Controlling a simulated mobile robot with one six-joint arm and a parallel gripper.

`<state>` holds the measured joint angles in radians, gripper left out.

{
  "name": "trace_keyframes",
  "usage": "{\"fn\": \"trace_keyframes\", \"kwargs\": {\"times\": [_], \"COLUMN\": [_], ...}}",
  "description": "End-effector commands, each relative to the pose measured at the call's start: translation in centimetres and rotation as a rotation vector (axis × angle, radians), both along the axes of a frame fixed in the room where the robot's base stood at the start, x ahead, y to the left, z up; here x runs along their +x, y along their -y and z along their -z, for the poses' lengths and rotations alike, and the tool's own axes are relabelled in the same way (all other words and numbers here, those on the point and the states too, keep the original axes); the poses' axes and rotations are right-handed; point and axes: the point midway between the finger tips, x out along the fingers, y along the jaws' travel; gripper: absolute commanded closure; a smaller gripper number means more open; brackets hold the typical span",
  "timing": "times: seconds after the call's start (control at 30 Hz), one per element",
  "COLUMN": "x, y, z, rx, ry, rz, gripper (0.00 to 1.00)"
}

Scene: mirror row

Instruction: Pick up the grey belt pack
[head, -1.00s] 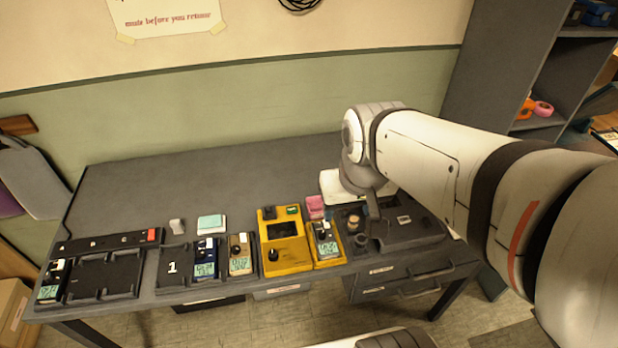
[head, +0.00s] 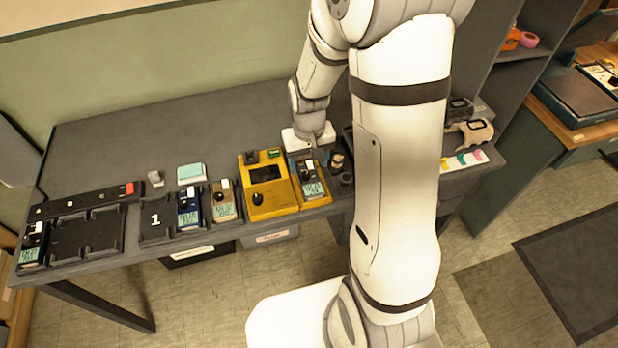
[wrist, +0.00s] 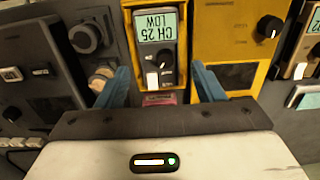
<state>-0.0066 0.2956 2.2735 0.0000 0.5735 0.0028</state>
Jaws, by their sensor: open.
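A grey belt pack (head: 310,184) with a lit screen stands in a small yellow cradle (head: 316,200) on the table. In the wrist view the pack (wrist: 158,60) is at the top middle, its screen reading CH 25 LOW, with a dark knob and a white switch. My gripper (wrist: 163,84) is open, its two blue fingers apart on either side of the pack's near end. Nothing is held. In the head view my wrist is just behind the pack and my fingertips are hard to make out.
A larger yellow unit (head: 268,190) stands just left of the cradle. Further left are a blue pack (head: 189,210), a tan pack (head: 223,203) and a dark pack (head: 31,243) in black trays. A dark panel with knobs (wrist: 40,65) borders the cradle's other side.

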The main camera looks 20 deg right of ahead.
Motion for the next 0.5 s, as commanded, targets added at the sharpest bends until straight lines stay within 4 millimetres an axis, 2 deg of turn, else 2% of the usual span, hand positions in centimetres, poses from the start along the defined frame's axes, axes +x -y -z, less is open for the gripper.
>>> {"fn": "trace_keyframes", "kwargs": {"times": [0.33,0.5], "x": [-0.1,0.0], "y": [0.2,0.2], "z": [4.2,5.4], "rx": [0.0,0.0], "ry": [-0.004,0.0], "rz": [0.001,0.001], "gripper": [0.38,0.38]}}
